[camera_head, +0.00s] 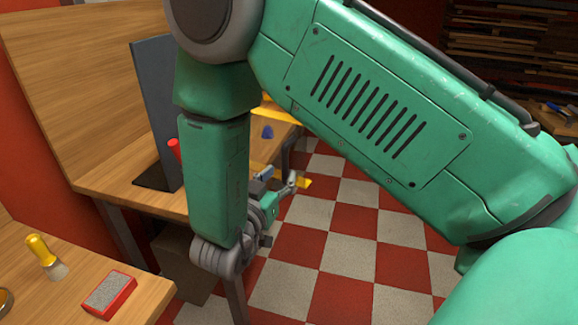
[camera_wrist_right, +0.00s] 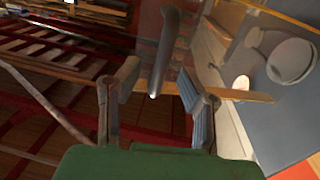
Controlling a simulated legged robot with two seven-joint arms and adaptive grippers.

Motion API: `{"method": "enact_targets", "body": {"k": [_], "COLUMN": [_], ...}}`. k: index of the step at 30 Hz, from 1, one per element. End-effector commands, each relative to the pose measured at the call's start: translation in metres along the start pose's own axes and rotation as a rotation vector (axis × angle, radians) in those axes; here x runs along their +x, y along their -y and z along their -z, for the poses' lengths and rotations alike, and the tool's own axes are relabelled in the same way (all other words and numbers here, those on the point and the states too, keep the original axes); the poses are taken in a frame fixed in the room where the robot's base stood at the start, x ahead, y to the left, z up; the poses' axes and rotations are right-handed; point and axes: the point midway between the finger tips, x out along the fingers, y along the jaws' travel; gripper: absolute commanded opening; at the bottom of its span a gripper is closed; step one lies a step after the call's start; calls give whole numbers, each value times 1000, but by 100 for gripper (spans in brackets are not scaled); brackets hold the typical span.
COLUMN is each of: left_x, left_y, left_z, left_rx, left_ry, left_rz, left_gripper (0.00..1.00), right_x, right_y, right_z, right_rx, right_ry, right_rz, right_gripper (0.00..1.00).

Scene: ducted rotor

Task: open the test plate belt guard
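The belt guard (camera_head: 284,113) shows in the head view as yellow edges behind my right arm, beside the upright grey test plate (camera_head: 153,85). In the right wrist view the guard looks like a clear panel with a yellow edge (camera_wrist_right: 245,95). A dark grey bar handle (camera_wrist_right: 166,50) stands in front of it; the handle also shows in the head view (camera_head: 287,155). My right gripper (camera_head: 279,182) is open. In the wrist view its fingers (camera_wrist_right: 158,72) lie on either side of the handle's end, with gaps; contact is not visible. My left gripper is out of view.
A red knob (camera_head: 174,148) and a blue piece (camera_head: 267,131) are near the plate. A wooden bench (camera_head: 60,275) at the lower left holds a brush (camera_head: 43,255) and a red-grey block (camera_head: 109,294). The checkered floor (camera_head: 340,240) is open on the right.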

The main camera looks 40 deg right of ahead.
Motion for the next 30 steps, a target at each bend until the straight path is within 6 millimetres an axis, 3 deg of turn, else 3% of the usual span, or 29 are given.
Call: {"method": "enact_targets", "body": {"k": [3,9,30], "left_x": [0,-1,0], "left_y": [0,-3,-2], "left_z": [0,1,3], "left_rx": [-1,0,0], "left_ry": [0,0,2], "left_rz": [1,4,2], "left_gripper": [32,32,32], "right_x": [-27,-52,-63], "right_y": [2,1,1], "right_z": [0,-1,-1], "right_rx": [0,1,-1], "right_ry": [-1,2,1], "right_rz": [4,1,1], "right_gripper": [34,34,34]}}
